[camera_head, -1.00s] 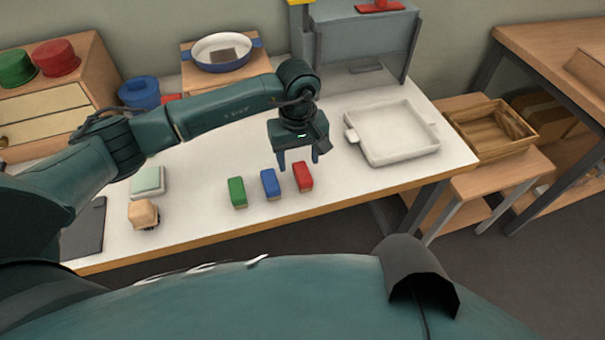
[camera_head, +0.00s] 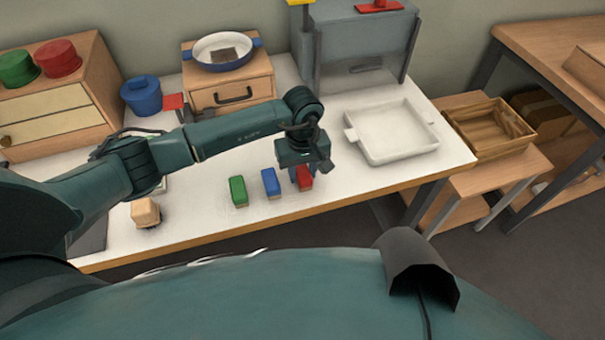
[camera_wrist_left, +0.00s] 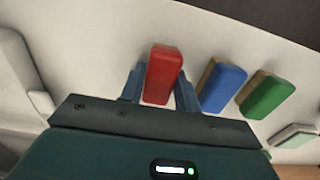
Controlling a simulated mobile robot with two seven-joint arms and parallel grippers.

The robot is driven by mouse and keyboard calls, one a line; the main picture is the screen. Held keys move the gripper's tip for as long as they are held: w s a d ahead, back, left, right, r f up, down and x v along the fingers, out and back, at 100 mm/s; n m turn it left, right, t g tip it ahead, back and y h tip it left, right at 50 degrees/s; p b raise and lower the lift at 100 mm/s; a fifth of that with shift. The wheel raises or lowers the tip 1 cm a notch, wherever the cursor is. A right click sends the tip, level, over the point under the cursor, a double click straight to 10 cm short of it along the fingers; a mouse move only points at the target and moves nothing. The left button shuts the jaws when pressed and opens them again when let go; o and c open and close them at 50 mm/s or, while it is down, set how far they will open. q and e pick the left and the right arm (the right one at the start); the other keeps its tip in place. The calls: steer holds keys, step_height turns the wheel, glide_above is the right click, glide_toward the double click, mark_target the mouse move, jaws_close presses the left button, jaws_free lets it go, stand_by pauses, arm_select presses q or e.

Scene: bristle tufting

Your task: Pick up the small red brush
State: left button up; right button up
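The small red brush (camera_head: 304,178) stands on the white table, rightmost in a row with a blue brush (camera_head: 270,182) and a green brush (camera_head: 238,190). My left gripper (camera_head: 302,180) is directly over the red brush, fingers pointing down. In the left wrist view the red brush (camera_wrist_left: 162,72) lies between the two open fingers (camera_wrist_left: 160,85), one on each side. A narrow gap shows on its right; contact on the left is hard to tell. The blue brush (camera_wrist_left: 221,87) and green brush (camera_wrist_left: 266,95) are beside the right finger. My right gripper is not in view.
A white tray (camera_head: 392,157) sits right of the gripper. A grey machine (camera_head: 350,45) stands behind. A tan block-like object (camera_head: 145,211) is at the left front. A wooden box with a pan (camera_head: 223,66) and a blue pot (camera_head: 141,97) are at the back left.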

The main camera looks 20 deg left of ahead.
arm_select(q)
steer(key=c, duration=0.5)
steer(key=shift+r, duration=0.1)
